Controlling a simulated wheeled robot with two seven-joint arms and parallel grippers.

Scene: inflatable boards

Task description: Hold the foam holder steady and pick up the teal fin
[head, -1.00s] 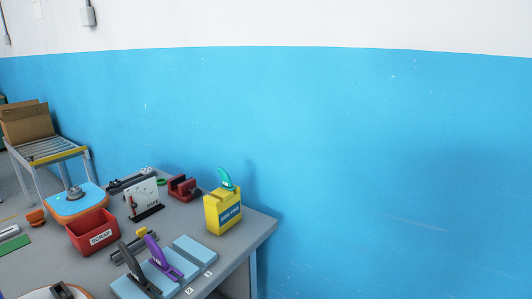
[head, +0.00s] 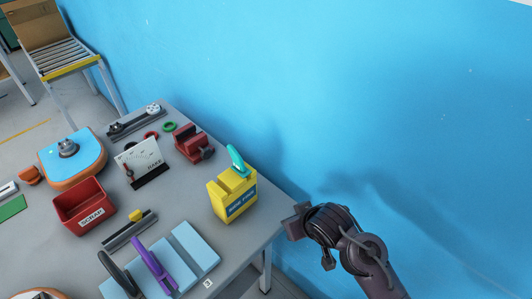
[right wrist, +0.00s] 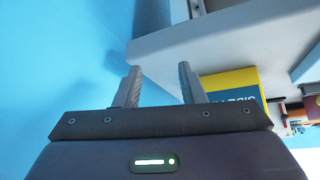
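The yellow foam holder (head: 232,197) stands upright near the table's right edge in the head view, with a dark label on its front. The teal fin (head: 238,160) stands upright in the top of the holder. The holder's yellow side also shows in the right wrist view (right wrist: 232,83), beyond my right gripper. My right gripper (head: 291,222) is off the table's right edge, to the right of the holder and apart from it. In the right wrist view its two fingers (right wrist: 158,80) are spread with nothing between them. My left gripper is not in view.
A grey table (head: 45,245) carries a red scrap bin (head: 84,206), a white gauge plate (head: 140,163), a red clamp block (head: 193,144) and a light blue foam rack (head: 195,248) holding a purple fin (head: 153,265) and a dark fin. A blue wall (head: 400,100) stands behind.

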